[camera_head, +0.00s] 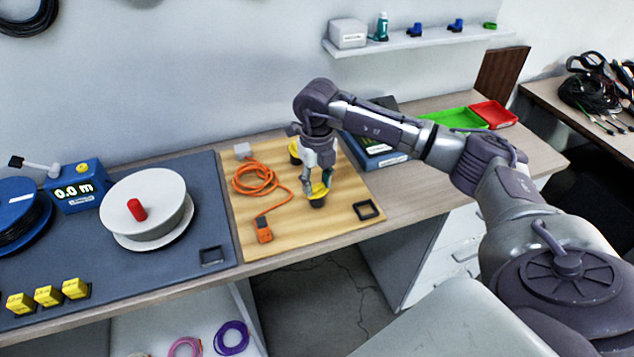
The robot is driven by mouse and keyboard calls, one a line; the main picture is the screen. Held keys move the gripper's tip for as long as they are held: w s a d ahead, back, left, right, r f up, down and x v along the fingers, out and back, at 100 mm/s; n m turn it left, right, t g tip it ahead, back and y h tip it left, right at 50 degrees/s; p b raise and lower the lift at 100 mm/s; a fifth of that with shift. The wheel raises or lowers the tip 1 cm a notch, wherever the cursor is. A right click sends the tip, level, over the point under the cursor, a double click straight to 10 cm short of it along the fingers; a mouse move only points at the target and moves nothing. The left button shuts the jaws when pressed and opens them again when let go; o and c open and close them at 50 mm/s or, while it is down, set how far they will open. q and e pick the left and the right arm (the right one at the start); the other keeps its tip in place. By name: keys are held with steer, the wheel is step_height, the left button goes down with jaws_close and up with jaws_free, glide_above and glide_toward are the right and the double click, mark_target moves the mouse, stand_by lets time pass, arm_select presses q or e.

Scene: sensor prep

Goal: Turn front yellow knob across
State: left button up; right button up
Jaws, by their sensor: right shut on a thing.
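The front yellow knob (319,190) stands on a dark base on the wooden board (290,245). My right gripper (318,187) points down over it with its fingers shut on the knob. The fingers hide part of the knob, and I cannot tell exactly which way its handle lies. A second yellow knob (294,149) sits behind it on the board, partly hidden by my right gripper and wrist. My left gripper does not show.
An orange cable (255,180) with an orange device (263,230) lies left of the knobs. A black square frame (367,210) lies to the right. A white reel (150,200) stands on the dark mat at left. Green (455,118) and red (494,115) trays are at back right.

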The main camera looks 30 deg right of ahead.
mark_target(317, 185)
steer(key=shift+m, duration=1.1)
steer(key=shift+w+r, duration=0.1)
steer(key=o, duration=1.1)
steer(key=shift+o, duration=0.2)
step_height(317, 185, up, 12)
